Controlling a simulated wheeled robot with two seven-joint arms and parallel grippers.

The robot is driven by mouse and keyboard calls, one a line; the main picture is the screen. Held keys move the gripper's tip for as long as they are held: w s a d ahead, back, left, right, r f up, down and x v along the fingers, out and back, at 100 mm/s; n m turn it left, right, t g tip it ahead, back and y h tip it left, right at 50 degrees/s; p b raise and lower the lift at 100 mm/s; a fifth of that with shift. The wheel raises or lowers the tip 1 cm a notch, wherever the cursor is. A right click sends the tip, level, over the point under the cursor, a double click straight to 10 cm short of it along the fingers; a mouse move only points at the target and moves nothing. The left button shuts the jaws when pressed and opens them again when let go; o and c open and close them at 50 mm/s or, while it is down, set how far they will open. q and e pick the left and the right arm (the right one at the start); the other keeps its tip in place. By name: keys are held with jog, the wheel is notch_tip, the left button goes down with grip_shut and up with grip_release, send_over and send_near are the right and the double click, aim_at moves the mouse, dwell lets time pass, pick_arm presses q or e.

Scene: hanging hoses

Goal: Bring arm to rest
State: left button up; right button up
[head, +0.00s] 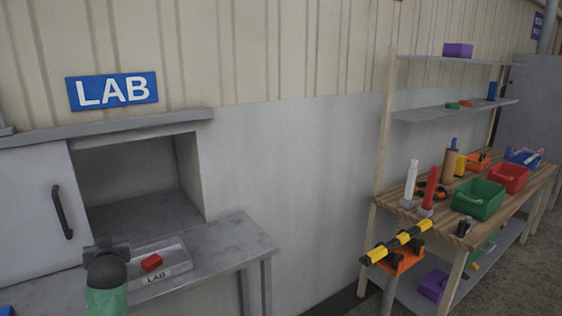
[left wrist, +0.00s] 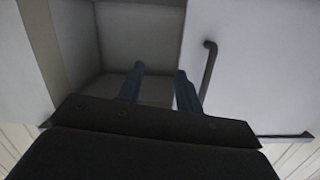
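My left arm rises from the bottom left of the head view, and my left gripper (head: 107,246) is at its upper end. It stands in front of the wall cabinet's opening (head: 140,180), beside the grey tray. In the left wrist view the two fingers of the left gripper (left wrist: 160,78) are apart, with nothing visible between them. The open cabinet shows behind them. My right gripper is not in view.
A grey tray (head: 180,262) marked LAB holds a red block (head: 152,262) on the grey counter (head: 235,240). The cabinet door (head: 30,215) has a dark handle. A wooden workbench (head: 400,208) with bins and tools stands at the right.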

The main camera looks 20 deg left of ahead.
pick_arm(q)
jog(key=s+d+f+m+g+h, duration=0.1)
jog(key=s+d+f+m+h, duration=0.25)
jog(key=d+f, duration=0.75)
jog(key=s+d+f+m+g+h, duration=0.1)
jog(key=s+d+f+m+h, duration=0.25)
jog(key=d+f, duration=0.7)
jog(key=s+d+f+m+g+h, duration=0.2)
jog(key=s+d+f+h, duration=0.15)
jog(key=s+d, duration=0.7)
jog(key=s+d+f+m+g+h, duration=0.1)
jog(key=s+d+f+g+h, duration=0.15)
jog(key=s+d+f, duration=0.8)
jog(key=d+f+g, duration=0.1)
jog(key=d+f, duration=0.3)
jog(key=f, duration=0.8)
jog(key=d+f+g, duration=0.1)
jog(key=d+f, duration=0.3)
jog(key=f, duration=0.7)
jog(key=shift+f, duration=0.35)
jog(key=shift+s+a+g, duration=0.1)
jog(key=shift+s+g, duration=0.05)
jog(key=shift+g, duration=0.1)
